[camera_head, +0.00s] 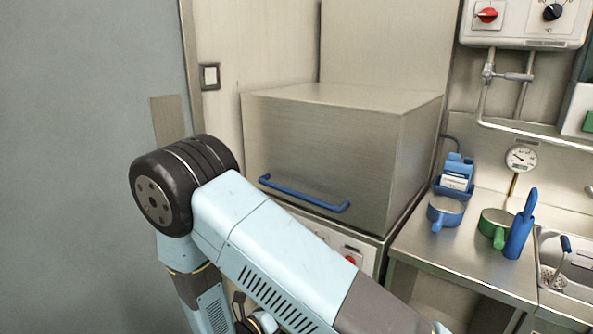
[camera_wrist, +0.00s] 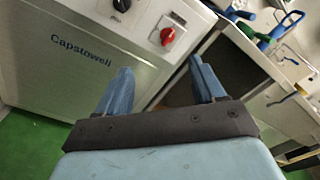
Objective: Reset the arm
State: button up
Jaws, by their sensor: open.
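In the wrist view my gripper (camera_wrist: 160,82) is open, its two blue fingers spread wide with nothing between them. It points toward a steel cabinet front marked "Capstowell" (camera_wrist: 60,85), with the left finger in front of that panel. I cannot tell how far the fingers are from it. In the head view my pale blue arm bends at a dark joint and reaches down to the lower right. The gripper itself is not visible there.
A steel box with a blue handle (camera_head: 300,194) stands on the cabinet behind my arm. On the right counter are a blue mug (camera_head: 444,211), a green mug (camera_head: 495,228), a blue holder (camera_head: 518,238) and a sink. The cabinet carries a red knob (camera_wrist: 167,37). Green floor shows lower left.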

jog(key=s+d+r+m+g+y, duration=0.1)
jog(key=s+d+r+m+g, duration=0.1)
jog(key=d+r+m+g, duration=1.4)
jog(key=s+d+r+m+t+y, duration=0.4)
jog(key=s+r+m, duration=0.3)
jog(key=r+m, duration=0.3)
jog(key=s+d+r+m+t+y, duration=0.4)
jog(key=s+d+r+m+y, duration=0.2)
jog(key=r+m, duration=0.4)
jog(key=shift+s+d+r+y, duration=0.2)
jog(key=shift+s+r+y, duration=0.1)
jog(key=shift+s+r, duration=0.45)
